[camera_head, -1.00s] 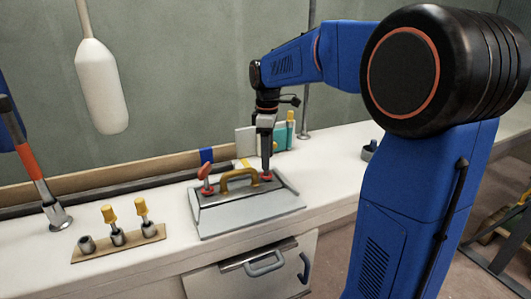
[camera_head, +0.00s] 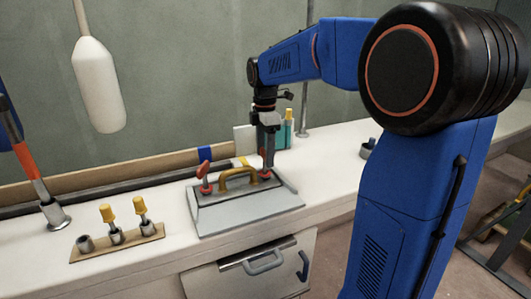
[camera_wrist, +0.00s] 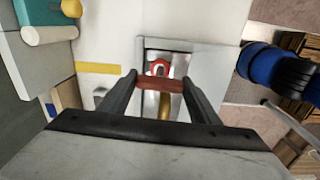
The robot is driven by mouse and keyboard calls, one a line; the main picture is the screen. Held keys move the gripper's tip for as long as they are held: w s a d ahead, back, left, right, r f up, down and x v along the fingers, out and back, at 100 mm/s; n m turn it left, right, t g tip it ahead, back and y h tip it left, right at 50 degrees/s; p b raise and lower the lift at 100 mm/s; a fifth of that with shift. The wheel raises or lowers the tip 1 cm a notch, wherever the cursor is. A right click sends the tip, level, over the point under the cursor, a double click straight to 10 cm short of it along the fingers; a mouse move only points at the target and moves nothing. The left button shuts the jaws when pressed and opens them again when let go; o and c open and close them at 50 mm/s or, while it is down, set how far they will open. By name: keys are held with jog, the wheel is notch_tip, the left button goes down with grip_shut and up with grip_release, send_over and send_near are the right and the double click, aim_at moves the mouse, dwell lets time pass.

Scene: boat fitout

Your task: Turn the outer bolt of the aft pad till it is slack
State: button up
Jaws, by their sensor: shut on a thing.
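My gripper (camera_head: 267,166) points straight down over the right end of a grey plate on the counter. Its fingers are shut on a red bolt head (camera_wrist: 147,84), which shows as a red bar between them in the wrist view. In the head view only a little red shows at the fingertips. A second red-topped fitting (camera_head: 204,172) stands at the plate's left end, tilted at its top. A brass-coloured handle (camera_head: 238,176) arches between the two. The grey plate (camera_head: 250,212) lies on the white counter. I cannot tell the pad's name from any marking.
A wooden strip (camera_head: 88,248) with sockets and yellow-topped pieces lies at the left. An orange-and-grey lever (camera_head: 31,160) stands beyond it. Teal and white items (camera_head: 284,136) stand behind my gripper. A dark cup (camera_head: 368,150) sits to the right.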

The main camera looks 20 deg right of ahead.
jog(key=shift+a, duration=0.1)
jog(key=o, duration=1)
jog(key=shift+o, duration=0.2)
jog(key=shift+r, duration=0.15)
jog(key=shift+r, duration=0.25)
notch_tip(320, 180, up, 17)
jog(key=shift+f, duration=0.15)
